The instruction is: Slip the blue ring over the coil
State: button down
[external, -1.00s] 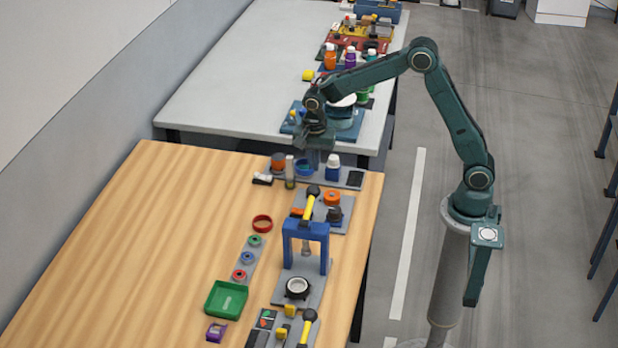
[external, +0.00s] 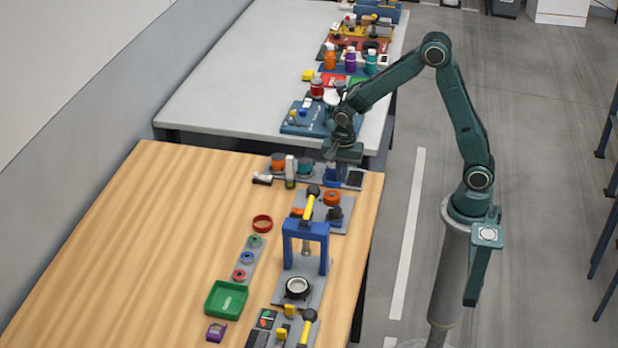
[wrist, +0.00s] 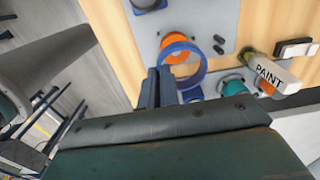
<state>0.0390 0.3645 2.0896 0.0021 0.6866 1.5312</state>
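The blue ring (wrist: 203,66) is at the fingertips of my gripper (wrist: 160,88) in the wrist view. The fingers look shut on the ring's near wall, and the ring seems tilted and off the bench. In the external view my gripper (external: 338,165) hangs over the right part of the grey rack and hides most of the ring. A teal cylinder (external: 305,166) stands left of it, also in the wrist view (wrist: 233,86). An orange round piece (external: 332,198) sits on a grey plate nearer the camera and shows behind the ring. I cannot tell which is the coil.
An orange pot (external: 278,162) and a white PAINT tube (wrist: 272,72) stand near the teal cylinder. A black phone-like slab (external: 355,179) lies at right. A blue press frame (external: 306,232) stands nearer the camera. The wooden bench (external: 150,240) is clear at left.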

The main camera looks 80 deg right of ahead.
aim_at(339, 202)
jog(key=shift+f, duration=3.4)
jog(key=shift+f, duration=0.15)
jog(key=c, duration=1.6)
grip_release()
jog(key=shift+o, duration=0.2)
jog(key=shift+w, duration=0.15)
